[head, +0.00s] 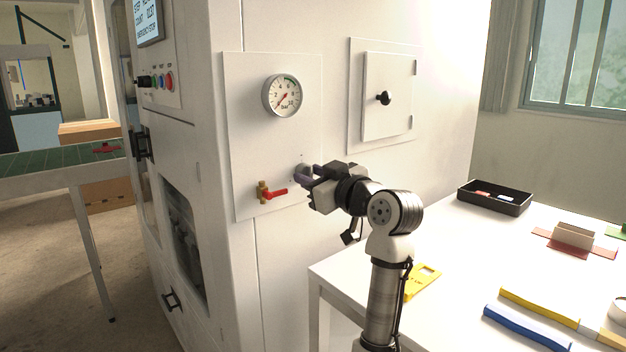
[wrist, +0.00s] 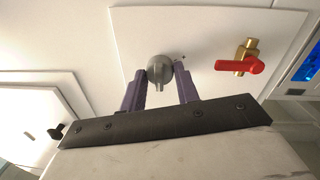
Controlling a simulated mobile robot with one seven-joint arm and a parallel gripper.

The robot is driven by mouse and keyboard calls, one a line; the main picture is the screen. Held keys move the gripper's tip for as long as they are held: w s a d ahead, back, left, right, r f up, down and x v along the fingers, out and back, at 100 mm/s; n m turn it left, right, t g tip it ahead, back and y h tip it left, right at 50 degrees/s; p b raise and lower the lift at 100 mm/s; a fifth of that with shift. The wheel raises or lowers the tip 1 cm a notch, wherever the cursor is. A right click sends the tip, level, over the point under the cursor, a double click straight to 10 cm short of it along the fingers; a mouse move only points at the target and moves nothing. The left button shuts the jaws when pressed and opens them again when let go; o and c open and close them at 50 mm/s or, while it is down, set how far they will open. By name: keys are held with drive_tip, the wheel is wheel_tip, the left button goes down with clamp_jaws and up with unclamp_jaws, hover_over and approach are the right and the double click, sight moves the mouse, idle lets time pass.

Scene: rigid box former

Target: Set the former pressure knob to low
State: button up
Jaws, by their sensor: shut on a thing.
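The pressure knob (wrist: 160,69) is a round grey knob on the white panel (head: 240,150) of the machine. My gripper (head: 308,173) reaches it from the right in the head view. In the wrist view my gripper (wrist: 161,82) has its two purple fingers on either side of the knob, shut on it. In the head view the fingers hide most of the knob (head: 303,170). The gauge (head: 282,96) above it has a red needle pointing to the lower left, near the low end of the scale. The knob's setting marks are too small to read.
A red-handled brass valve (head: 270,192) sits beside the knob, at its lower left in the head view. A small door with a black knob (head: 383,98) is at the upper right. A white table (head: 440,240) with a black tray (head: 495,197) stands right of the machine.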

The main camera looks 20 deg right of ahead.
idle(0.4)
drive_tip(key=o, duration=1)
drive_tip(key=shift+s, duration=0.1)
